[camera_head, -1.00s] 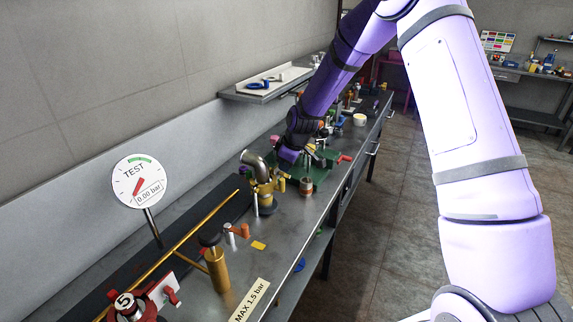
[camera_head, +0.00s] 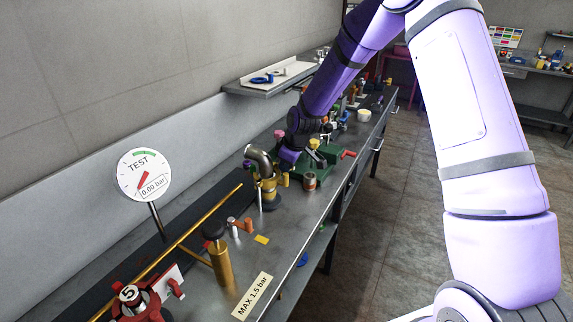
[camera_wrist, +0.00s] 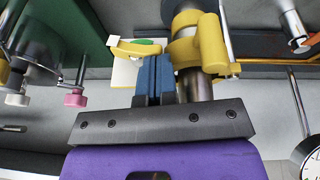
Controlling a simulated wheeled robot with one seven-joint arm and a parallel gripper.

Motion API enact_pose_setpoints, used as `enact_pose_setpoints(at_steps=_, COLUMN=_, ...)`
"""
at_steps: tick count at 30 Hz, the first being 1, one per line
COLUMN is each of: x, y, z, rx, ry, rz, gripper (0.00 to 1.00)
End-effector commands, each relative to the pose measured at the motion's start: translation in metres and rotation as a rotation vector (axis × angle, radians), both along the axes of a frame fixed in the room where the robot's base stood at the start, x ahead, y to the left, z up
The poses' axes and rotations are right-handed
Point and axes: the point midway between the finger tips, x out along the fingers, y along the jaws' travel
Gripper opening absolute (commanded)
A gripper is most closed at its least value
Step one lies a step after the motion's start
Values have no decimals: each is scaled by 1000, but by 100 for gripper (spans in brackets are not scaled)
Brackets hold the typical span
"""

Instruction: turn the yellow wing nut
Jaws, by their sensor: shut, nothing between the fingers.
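In the wrist view my gripper (camera_wrist: 154,62) has its two blue fingers pressed together with nothing between them. A flat yellow wing-like piece (camera_wrist: 130,48) lies just beyond the fingertips and seems to be part of the wing nut. I cannot tell whether the fingers touch it. To the right of the fingers, a yellow clamp (camera_wrist: 185,50) sits around a metal pipe. In the head view the yellow clamp (camera_head: 268,185) is at the base of the bent metal pipe (camera_head: 258,158). My wrist is just behind it, and my fingertips are hidden there.
A green fixture (camera_head: 325,155) with a red handle stands right of the pipe. A brass post (camera_head: 220,265) and a red fitting marked 5 (camera_head: 140,305) are nearer. A gauge (camera_head: 144,174) reads 0.00 bar. The bench front around a yellow tag (camera_head: 262,239) is fairly clear.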

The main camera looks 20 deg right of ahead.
Motion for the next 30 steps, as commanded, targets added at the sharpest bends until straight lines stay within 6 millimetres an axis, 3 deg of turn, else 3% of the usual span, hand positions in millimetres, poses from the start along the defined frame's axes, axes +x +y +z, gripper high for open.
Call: enact_pose_setpoints(at_steps=30, x=9, y=-9, z=-6, rx=1, ry=1, rz=-2, gripper=0)
